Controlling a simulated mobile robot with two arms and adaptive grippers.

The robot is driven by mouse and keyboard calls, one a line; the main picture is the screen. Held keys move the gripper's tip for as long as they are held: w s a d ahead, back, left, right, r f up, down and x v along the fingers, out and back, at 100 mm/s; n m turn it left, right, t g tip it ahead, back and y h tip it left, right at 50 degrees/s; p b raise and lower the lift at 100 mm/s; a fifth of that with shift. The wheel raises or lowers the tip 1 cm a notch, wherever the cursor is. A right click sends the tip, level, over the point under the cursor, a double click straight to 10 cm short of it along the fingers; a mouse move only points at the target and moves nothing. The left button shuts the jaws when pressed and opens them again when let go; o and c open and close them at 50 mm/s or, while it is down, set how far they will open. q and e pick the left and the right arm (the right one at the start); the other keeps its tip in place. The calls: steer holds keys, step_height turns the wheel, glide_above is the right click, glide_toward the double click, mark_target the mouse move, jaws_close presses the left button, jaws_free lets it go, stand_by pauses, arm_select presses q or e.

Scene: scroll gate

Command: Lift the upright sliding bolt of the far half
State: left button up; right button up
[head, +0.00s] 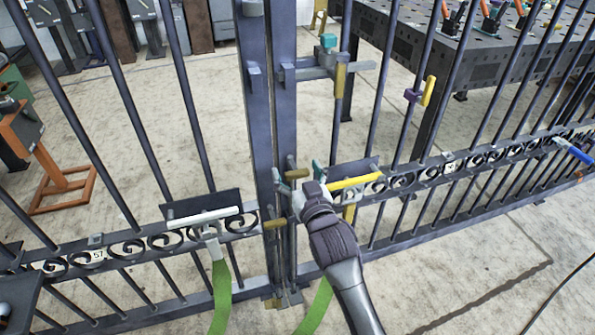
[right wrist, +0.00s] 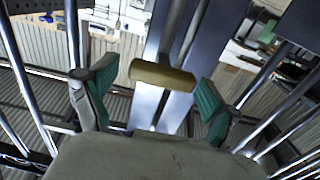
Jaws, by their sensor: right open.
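My right gripper (head: 298,172) is open at the middle posts of the dark metal gate (head: 257,110). A short brass knob (head: 291,172) on the upright bolt shows just ahead of it. In the right wrist view the brass knob (right wrist: 163,76) lies crosswise between the two teal fingertips of the right gripper (right wrist: 157,95), with a clear gap on both sides. The upright bar behind the knob is partly hidden by it. A second brass knob (head: 275,223) sits lower, on the post to the left. My left gripper is not in view.
A yellow handle (head: 355,182) is just right of my gripper. A white handle (head: 203,217) with a green strap (head: 221,297) is to the left. A latch with a teal knob (head: 327,41) is higher up. A perforated table (head: 470,50) stands behind the bars.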

steer(key=v, duration=1.2)
